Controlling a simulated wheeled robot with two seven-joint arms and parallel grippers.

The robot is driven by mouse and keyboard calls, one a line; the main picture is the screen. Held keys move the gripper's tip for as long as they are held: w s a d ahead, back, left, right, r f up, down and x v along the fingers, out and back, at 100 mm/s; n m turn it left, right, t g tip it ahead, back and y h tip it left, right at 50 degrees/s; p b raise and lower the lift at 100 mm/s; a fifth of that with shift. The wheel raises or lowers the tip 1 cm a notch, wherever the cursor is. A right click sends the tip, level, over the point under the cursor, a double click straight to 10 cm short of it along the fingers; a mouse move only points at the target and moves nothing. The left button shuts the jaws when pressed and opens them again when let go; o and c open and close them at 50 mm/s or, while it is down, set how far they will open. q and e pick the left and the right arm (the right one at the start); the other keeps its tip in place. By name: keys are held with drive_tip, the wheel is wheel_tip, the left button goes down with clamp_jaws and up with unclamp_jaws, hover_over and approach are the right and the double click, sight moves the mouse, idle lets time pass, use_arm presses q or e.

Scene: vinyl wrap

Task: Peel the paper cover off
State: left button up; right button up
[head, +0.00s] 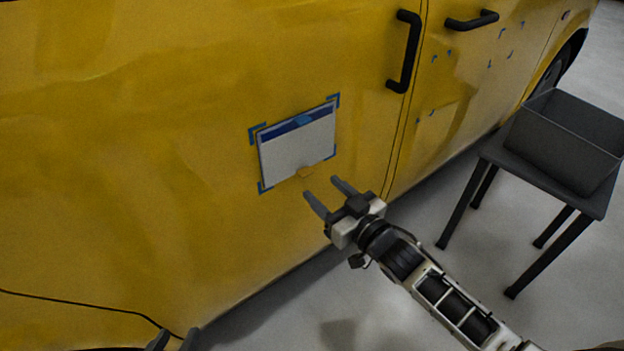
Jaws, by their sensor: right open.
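A white paper cover (297,147) with a dark blue band along its top lies flat on the yellow car door (215,165). Blue corner marks (262,187) show around it. A small orange tab (306,172) sticks out at its lower edge, and a lighter blue patch (304,119) sits on the top band. My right gripper (320,186) is open and empty, with its fingertips just below the tab and apart from it. The tips of my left gripper (174,340) show at the bottom edge, spread apart with nothing visible between them; the rest is out of frame.
A dark open bin (566,140) stands on a small dark table (540,178) at the right. Black door handles (405,52) stick out above right of the cover. Several small blue marks dot the right-hand door (470,75). Grey floor lies between car and table.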

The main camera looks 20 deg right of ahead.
sight(304, 153)
use_arm(q)
drive_tip(key=shift+b, duration=0.3)
use_arm(e)
drive_tip(key=shift+x, duration=2.75)
drive_tip(key=c, duration=1)
drive_tip(key=shift+o, duration=0.5)
clamp_jaws()
use_arm(q)
drive_tip(key=shift+s+f, duration=0.15)
drive_tip(key=shift+f, duration=0.1)
drive_tip(key=shift+w+r+p, duration=0.2)
drive_tip(key=shift+r+p, duration=0.25)
drive_tip(key=shift+r, duration=0.25)
use_arm(e)
drive_tip(key=shift+s+d, duration=0.2)
drive_tip(key=shift+s, duration=0.35)
